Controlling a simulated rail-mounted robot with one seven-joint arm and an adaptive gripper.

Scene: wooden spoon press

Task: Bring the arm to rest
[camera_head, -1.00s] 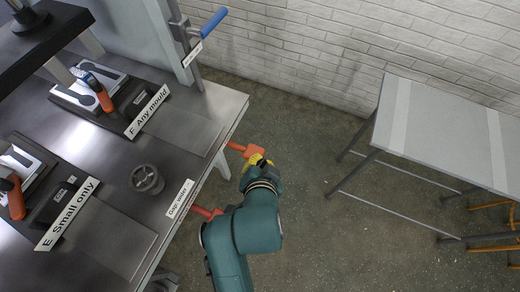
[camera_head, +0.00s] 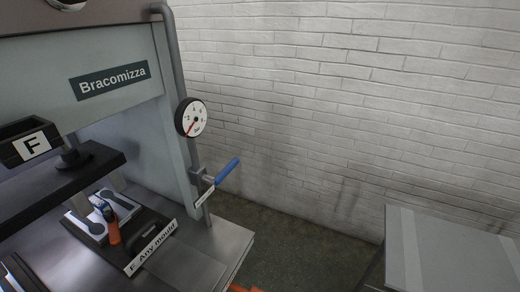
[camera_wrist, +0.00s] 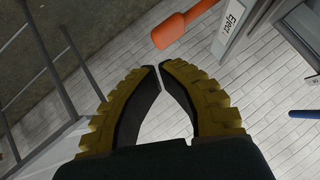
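My gripper (camera_wrist: 160,67) shows only in the wrist view. Its two yellow fingers with black pads curve together and their tips meet or nearly meet. Nothing is between them, and the space behind the tips shows only wall. The arm and gripper are out of the head view. In the wrist view an orange handle (camera_wrist: 180,27) lies beyond the fingertips at the top, apart from them, beside a plate labelled "Eject" (camera_wrist: 231,22).
The press (camera_head: 120,105) with its gauge (camera_head: 192,118) and blue-handled lever (camera_head: 228,170) stands left. A mould station (camera_head: 150,248) sits on the steel bench (camera_head: 226,243). A grey table (camera_head: 455,250) is at lower right. Floor shows between them; a white brick wall (camera_head: 330,100) is behind.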

